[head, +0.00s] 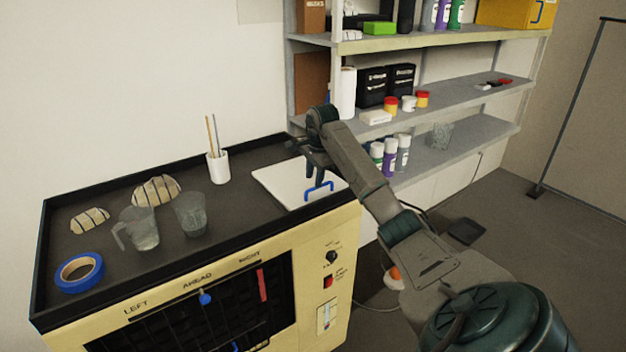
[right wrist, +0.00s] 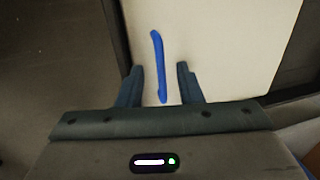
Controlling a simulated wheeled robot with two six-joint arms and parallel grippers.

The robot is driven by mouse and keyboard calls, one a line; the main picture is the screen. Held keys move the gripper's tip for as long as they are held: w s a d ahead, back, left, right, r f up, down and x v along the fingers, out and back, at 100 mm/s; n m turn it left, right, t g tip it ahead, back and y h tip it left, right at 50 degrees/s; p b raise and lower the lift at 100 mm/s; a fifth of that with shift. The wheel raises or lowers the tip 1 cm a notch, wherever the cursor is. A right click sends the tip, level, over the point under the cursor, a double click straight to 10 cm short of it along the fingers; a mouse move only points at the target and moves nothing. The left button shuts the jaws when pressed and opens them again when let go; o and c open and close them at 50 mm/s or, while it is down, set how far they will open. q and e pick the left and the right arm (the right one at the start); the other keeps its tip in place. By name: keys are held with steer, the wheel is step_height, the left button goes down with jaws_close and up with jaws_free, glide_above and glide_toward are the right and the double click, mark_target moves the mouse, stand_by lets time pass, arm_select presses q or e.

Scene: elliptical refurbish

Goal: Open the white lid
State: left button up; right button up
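The white lid (head: 278,182) lies flat and closed on the right end of the dark counter top, with a blue handle (head: 318,191) near its front edge. The lid (right wrist: 225,50) fills much of the right wrist view. There the blue handle (right wrist: 158,65) runs lengthwise, its near end between the fingertips. My right gripper (head: 312,172) is above the lid beside the handle; in the wrist view its two fingers (right wrist: 160,72) are apart, with the handle between them and no clear contact. My left gripper is not in view.
On the counter stand a white cup with sticks (head: 218,168), clear measuring cups (head: 190,214), striped stones (head: 156,190) and blue tape (head: 79,271). A shelf (head: 460,135) with cans and boxes stands behind my right arm. The counter has a raised dark rim (head: 190,270).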

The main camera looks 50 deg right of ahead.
mark_target(313, 189)
steer(key=shift+w+f+p, duration=0.15)
steer(key=shift+f+p, duration=0.05)
steer(key=shift+f, duration=0.55)
steer(key=shift+w+f+p, duration=0.15)
steer(key=shift+f+p, duration=0.05)
steer(key=shift+f, duration=0.55)
steer(key=shift+c, duration=0.4)
jaws_close()
